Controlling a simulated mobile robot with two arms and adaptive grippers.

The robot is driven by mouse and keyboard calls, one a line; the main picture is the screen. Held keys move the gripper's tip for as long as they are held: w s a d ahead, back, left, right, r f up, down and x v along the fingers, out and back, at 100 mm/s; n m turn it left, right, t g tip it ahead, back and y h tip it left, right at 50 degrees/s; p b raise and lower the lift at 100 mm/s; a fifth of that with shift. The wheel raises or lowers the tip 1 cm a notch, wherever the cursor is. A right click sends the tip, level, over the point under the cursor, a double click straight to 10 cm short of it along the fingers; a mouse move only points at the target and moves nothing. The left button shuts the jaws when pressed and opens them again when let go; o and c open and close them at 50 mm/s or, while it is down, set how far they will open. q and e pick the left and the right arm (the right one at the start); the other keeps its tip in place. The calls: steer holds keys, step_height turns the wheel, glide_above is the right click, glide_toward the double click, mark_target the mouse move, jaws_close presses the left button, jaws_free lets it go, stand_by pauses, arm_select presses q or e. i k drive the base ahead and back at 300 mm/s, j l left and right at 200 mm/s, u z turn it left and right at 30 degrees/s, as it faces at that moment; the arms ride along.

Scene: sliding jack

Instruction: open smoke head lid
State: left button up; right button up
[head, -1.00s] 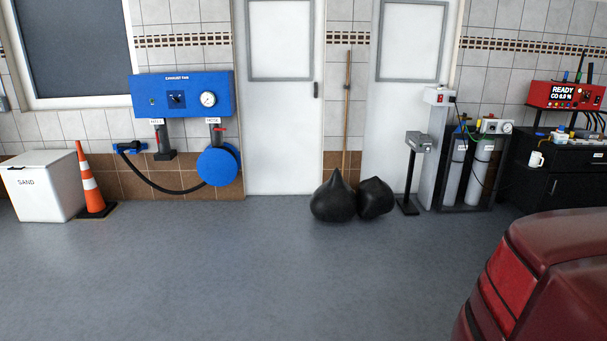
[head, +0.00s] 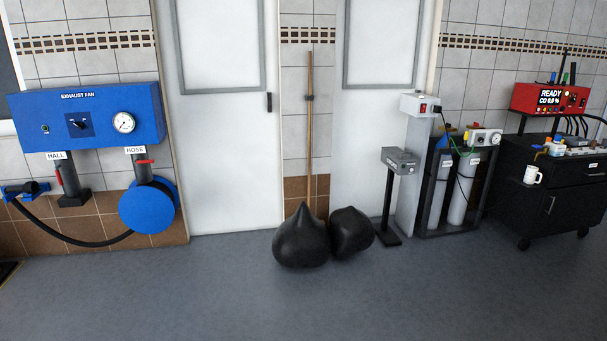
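A small grey box on a black post (head: 400,160) stands on the floor right of the middle in the head view, in front of the right white door; it may be the smoke head, but no label on it is readable. Its top looks closed, though it is too small to be sure of a lid. Neither of my grippers shows in the head view.
Two black sacks (head: 301,240) lie left of the post, beside a wooden pole (head: 309,130). The grey floor (head: 300,300) in front is clear.

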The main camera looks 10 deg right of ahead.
mark_target(397, 153)
steer(key=i+l+z, duration=0.2)
steer(key=i+z, duration=0.15)
steer(key=i, duration=0.35)
steer(key=i+z, duration=0.4)
steer(key=i, duration=0.35)
steer(key=i+j+z, duration=0.2)
steer(key=i+z, duration=0.15)
steer(key=i, duration=0.35)
